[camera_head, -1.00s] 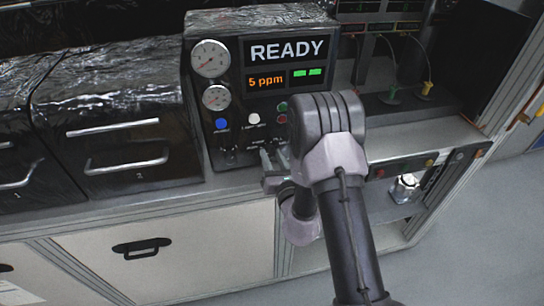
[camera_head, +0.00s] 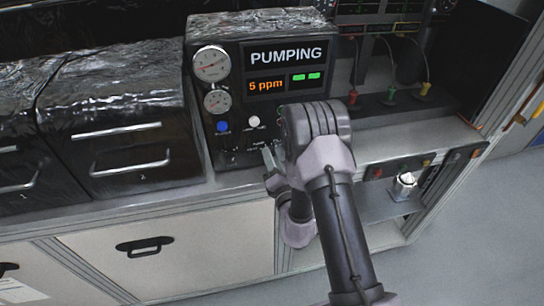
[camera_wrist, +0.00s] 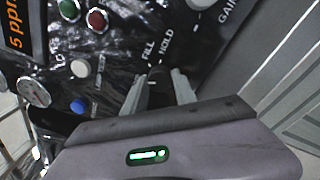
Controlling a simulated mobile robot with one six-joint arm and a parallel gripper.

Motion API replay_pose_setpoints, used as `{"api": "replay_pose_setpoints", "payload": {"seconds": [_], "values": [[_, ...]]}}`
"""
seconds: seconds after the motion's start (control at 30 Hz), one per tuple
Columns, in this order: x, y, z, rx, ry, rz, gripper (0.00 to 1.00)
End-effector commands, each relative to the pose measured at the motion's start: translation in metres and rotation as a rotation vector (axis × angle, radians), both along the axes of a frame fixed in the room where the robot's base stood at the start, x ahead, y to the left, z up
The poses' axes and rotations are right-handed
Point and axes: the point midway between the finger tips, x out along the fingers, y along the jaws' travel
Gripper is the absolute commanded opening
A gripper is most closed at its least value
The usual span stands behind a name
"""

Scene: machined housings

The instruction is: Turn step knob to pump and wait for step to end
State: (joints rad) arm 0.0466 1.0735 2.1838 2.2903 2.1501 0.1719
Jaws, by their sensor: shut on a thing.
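The black control box (camera_head: 275,25) stands on the bench, and its display (camera_head: 287,55) reads "PUMPING" over an orange "5 ppm" readout with two green bars. My gripper (camera_head: 270,158) is at the lower front of the box, partly behind my own arm. In the wrist view, the fingers of my gripper (camera_wrist: 160,92) are shut on the dark step knob (camera_wrist: 156,76), which is mostly hidden between them. The printed labels "FILL" and "HOLD" show just above the fingertips. The knob's pointer and the "PUMP" label cannot be made out in the wrist view.
Two gauges (camera_head: 211,63), a blue button (camera_head: 222,126) and a white button (camera_head: 253,121) are on the box front. A larger pale knob (camera_wrist: 203,3) is near "GAIN". Foil-covered drawers (camera_head: 120,150) stand left. Open shelving with colored clips (camera_head: 390,95) is at right.

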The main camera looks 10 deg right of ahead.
Motion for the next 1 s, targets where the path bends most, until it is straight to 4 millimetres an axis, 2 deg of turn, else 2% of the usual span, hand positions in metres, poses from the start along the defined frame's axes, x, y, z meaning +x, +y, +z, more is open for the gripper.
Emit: {"api": "replay_pose_setpoints", "payload": {"seconds": [0.3, 0.73, 0.77, 0.8, 0.87, 1.0], "values": [[0.0014, -0.0001, 0.0023, 0.081, -0.006, -0.001, 0.0], [0.0015, -0.0003, 0.0025, 0.091, -0.008, -0.001, 0.0], [0.0015, -0.0003, 0.0025, 0.091, -0.008, -0.001, 0.35], [0.0015, -0.0003, 0.0025, 0.091, -0.008, -0.001, 0.43], [0.0013, -0.0002, 0.0022, 0.091, -0.006, -0.001, 0.55], [0.001, -0.0002, 0.0014, 0.09, -0.004, -0.001, 0.55]]}}
